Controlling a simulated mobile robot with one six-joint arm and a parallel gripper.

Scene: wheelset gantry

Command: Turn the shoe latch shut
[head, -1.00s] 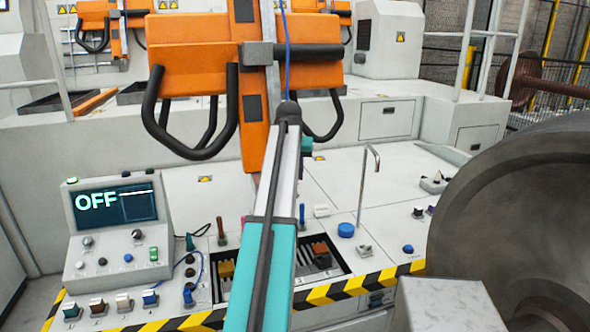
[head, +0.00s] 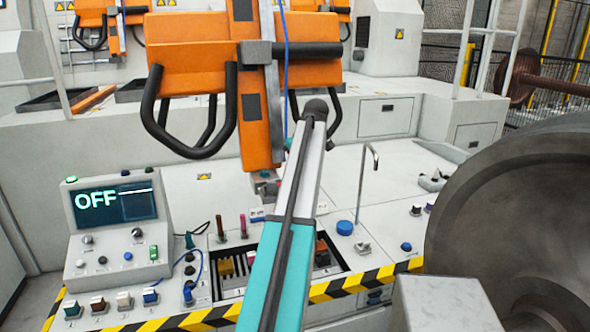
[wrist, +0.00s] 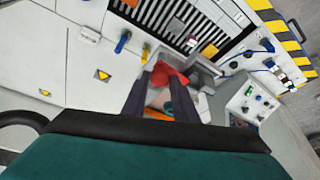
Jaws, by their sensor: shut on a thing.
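In the wrist view, my gripper (wrist: 162,80) has its two dark fingers closed around a red piece (wrist: 170,77), which I take to be the shoe latch. The red piece shows between and just past the fingertips, beside a grey metal part (wrist: 203,67). How far the latch is turned cannot be told.
An OFF display panel (head: 115,203) stands at left. A slotted tray (head: 335,282) lies behind the striped edge (head: 340,289). Black handlebars (head: 205,120) hang on the gantry. A large wheel (head: 520,210) fills the right. A thin bent post (head: 364,185) stands on the deck.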

